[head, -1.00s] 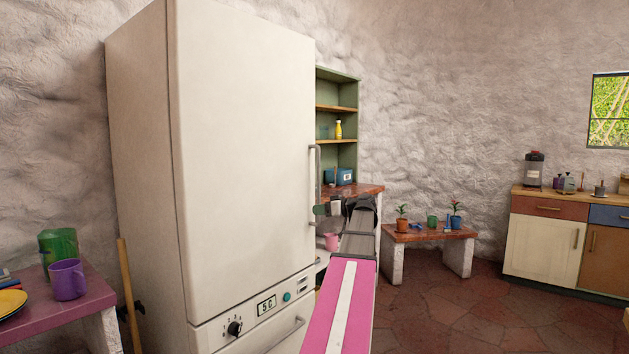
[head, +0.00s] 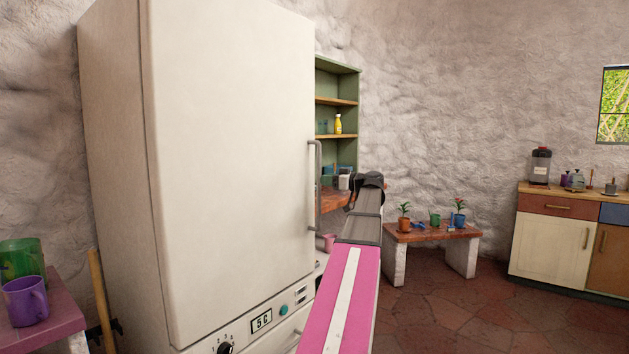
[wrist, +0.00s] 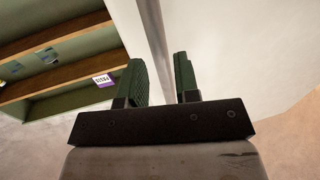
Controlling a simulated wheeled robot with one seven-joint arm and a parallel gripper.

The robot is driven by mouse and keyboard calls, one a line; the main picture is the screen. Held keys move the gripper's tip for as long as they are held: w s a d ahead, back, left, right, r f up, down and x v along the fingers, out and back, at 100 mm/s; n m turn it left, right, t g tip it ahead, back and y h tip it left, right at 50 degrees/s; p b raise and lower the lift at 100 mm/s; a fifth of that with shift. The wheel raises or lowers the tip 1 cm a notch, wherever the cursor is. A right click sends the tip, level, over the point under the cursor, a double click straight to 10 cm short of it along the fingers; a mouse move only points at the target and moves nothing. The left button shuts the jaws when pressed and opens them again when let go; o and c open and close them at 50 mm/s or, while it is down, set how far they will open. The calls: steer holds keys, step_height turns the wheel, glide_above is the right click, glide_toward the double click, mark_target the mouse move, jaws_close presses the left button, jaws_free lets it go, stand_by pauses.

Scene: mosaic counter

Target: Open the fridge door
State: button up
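The white fridge door (head: 235,150) fills the left and middle of the head view and is shut. Its upright grey handle (head: 317,185) is on the right edge of the door. My gripper (head: 328,182) is beside the handle, about mid-height. In the wrist view, the two dark green fingers of my gripper (wrist: 162,80) stand apart. The handle bar (wrist: 154,30) runs down toward the gap between them, with the door (wrist: 225,45) behind. I cannot tell whether a finger touches the bar. The fridge's lower panel carries a dial and a display.
Green shelves (head: 338,78) stand behind the fridge's right side. A low bench (head: 400,234) with plant pots is farther back, and a counter (head: 540,242) is at the right. A purple table (head: 62,312) with mugs is at the lower left. The floor at right centre is clear.

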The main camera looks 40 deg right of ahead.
steer(key=x, duration=0.5)
steer(key=shift+w+a, duration=0.15)
steer(key=shift+w, duration=0.15)
jaws_close()
